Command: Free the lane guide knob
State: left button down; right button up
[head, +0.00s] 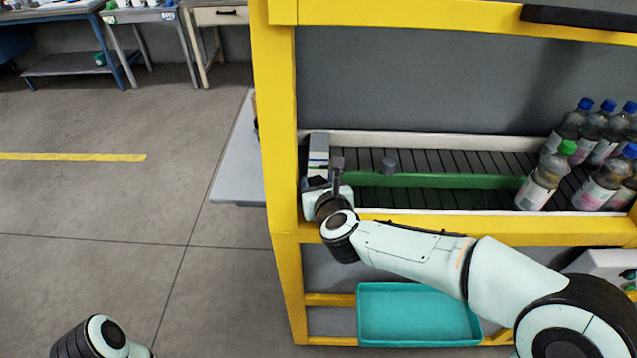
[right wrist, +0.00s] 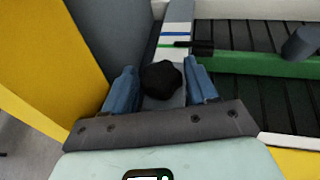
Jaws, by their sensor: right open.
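The lane guide knob (right wrist: 162,80) is black and lobed. In the right wrist view it stands between the two blue fingers of my right gripper (right wrist: 163,87), which are apart with a gap showing beside the knob. In the head view my right gripper (head: 328,180) is at the left end of the conveyor and hides the knob. The green lane guide (head: 440,181) runs along the conveyor to the right; it also shows in the right wrist view (right wrist: 255,65). Only part of my left arm shows at the lower left; its gripper is out of sight.
A yellow frame (head: 277,130) stands close to the left of my right gripper. Several bottles (head: 597,130) stand on the conveyor's right end, one with a green cap (head: 543,178) at the guide's end. A grey post (head: 388,166) rises by the guide. A teal tray (head: 415,315) sits below.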

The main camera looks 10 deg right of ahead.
jog(key=c, duration=0.8)
jog(key=shift+o, duration=0.2)
